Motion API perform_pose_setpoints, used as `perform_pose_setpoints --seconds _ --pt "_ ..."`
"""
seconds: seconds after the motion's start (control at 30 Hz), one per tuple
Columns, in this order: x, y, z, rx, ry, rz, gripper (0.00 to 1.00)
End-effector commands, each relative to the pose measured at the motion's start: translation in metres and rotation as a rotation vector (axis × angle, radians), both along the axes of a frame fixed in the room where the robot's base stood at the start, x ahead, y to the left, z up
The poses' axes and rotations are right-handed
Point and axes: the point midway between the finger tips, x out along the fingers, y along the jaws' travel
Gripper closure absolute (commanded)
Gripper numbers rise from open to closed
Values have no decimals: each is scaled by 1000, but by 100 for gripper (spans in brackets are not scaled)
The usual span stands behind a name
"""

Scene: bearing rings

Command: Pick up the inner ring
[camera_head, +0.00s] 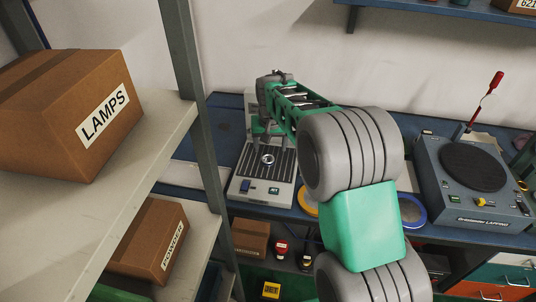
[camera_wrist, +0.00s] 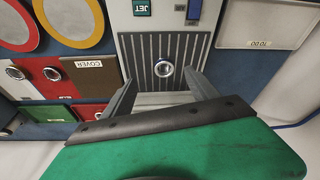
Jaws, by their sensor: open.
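The inner ring is a small shiny metal ring (camera_head: 268,159) lying on the dark ribbed plate (camera_head: 254,172) of a pale grey machine. In the wrist view the ring (camera_wrist: 163,69) sits between and just beyond my fingertips, with a dark hole in its middle. My gripper (camera_head: 271,143) is open and points down above the plate, apart from the ring. In the wrist view my gripper (camera_wrist: 160,80) has its two grey fingers spread to either side, with nothing between them.
A shelf with cardboard boxes marked LAMPS (camera_head: 100,115) and POWDER (camera_head: 160,245) stands at the left. A turntable-like machine (camera_head: 470,180) with a red-handled tool is at the right. The wrist view shows a sorting bin marked COVER (camera_wrist: 92,75) and an empty-looking tray (camera_wrist: 265,25).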

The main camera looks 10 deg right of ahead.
Motion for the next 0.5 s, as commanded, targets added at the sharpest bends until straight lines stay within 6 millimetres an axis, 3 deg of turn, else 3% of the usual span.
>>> perform_pose_setpoints --seconds 0.1,0.2,0.5 --pt "32 1 -20 -1 3 -22 31" --pt "43 0 -30 -1 1 -34 31" --pt "49 -2 -69 -1 2 -36 31"
